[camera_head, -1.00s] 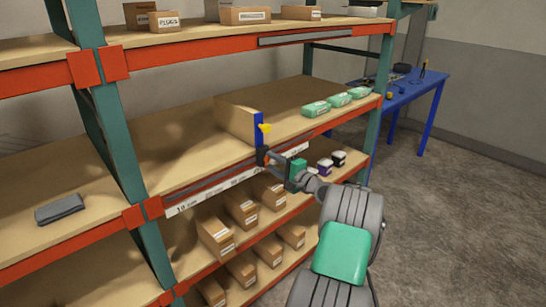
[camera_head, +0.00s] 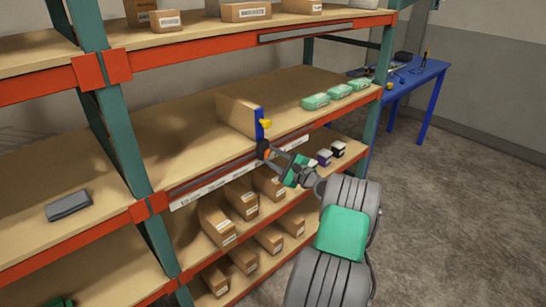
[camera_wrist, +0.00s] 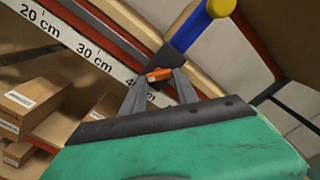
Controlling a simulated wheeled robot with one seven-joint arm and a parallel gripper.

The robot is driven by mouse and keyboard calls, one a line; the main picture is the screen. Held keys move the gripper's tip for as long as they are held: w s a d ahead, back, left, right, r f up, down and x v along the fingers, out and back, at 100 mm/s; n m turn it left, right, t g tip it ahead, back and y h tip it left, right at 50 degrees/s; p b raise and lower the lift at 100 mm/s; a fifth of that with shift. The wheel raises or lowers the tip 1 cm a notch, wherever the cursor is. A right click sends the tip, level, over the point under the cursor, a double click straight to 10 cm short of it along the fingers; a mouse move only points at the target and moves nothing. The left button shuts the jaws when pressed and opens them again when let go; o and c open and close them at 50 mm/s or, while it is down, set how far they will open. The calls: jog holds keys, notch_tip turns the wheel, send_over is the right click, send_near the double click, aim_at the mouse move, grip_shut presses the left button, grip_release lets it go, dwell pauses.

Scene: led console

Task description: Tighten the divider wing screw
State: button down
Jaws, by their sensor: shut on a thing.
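The divider (camera_head: 238,115) is a tan board standing upright on the middle shelf. Its front has a blue upright (camera_head: 259,125) with a yellow knob (camera_head: 266,123); these also show in the wrist view as a blue post (camera_wrist: 188,30) and a yellow knob (camera_wrist: 221,7). A dark clamp block sits at the post's foot on the shelf edge. The orange wing screw (camera_wrist: 159,74) is at that block, between my fingertips. My gripper (camera_wrist: 163,78) is shut on the wing screw; it reaches the shelf edge in the head view (camera_head: 270,154). The screw's far side is hidden.
A ruler strip (camera_wrist: 75,45) with centimetre marks runs along the shelf's front edge. Green packs (camera_head: 340,91) lie right of the divider. A grey folded item (camera_head: 68,205) lies at left. The floor at right is clear.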

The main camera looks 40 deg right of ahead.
jog(key=shift+s+f, duration=0.1)
jog(key=shift+f, duration=0.15)
jog(key=c, duration=1.3)
grip_release()
jog(key=shift+s+d, duration=0.1)
jog(key=shift+o, duration=0.8)
jog(key=shift+r, duration=0.1)
jog(key=shift+o, duration=1.1)
jog(key=shift+r, duration=0.1)
jog(key=s+b, duration=0.1)
jog(key=s, duration=0.6)
jog(key=shift+s, duration=0.35)
